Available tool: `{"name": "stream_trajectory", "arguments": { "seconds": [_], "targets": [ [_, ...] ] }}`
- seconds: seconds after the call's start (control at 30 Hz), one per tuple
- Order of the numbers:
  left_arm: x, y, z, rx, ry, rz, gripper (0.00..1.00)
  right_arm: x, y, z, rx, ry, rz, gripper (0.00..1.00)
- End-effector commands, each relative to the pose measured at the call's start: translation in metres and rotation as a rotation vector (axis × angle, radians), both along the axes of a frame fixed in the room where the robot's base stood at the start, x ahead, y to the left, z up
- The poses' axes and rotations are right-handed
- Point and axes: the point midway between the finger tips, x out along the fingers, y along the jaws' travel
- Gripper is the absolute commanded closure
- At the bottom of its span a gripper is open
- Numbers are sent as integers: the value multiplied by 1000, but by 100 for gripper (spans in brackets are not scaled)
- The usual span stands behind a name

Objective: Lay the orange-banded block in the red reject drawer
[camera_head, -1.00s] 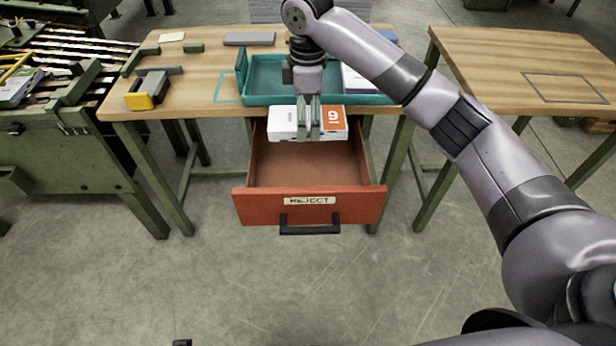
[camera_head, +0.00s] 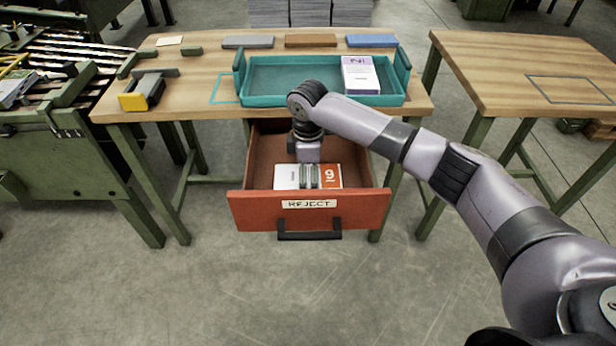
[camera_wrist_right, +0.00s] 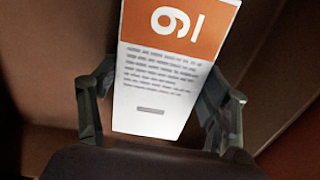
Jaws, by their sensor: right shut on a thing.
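I cannot tell whether the block touches the drawer floor. My left gripper is not in view.
A teal tray (camera_head: 270,100) on the wooden table (camera_head: 200,100) above holds a white block with a purple band (camera_head: 359,76). Grey, brown and blue slabs lie behind it. A yellow-ended tool (camera_head: 142,98) is at left. The floor in front of the drawer is clear.

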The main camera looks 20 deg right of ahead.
Motion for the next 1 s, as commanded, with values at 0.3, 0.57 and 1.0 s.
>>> {"name": "stream_trajectory", "arguments": {
  "seconds": [0.3, 0.57, 1.0],
  "targets": [
    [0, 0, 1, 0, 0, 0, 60, 1, 1, -1, 1, -2, 0, 72],
    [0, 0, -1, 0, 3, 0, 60, 1, 0, -3, 0, -2, 0, 17],
    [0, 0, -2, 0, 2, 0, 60, 1, 0, -2, 0, -2, 0, 9]
  ]
}}
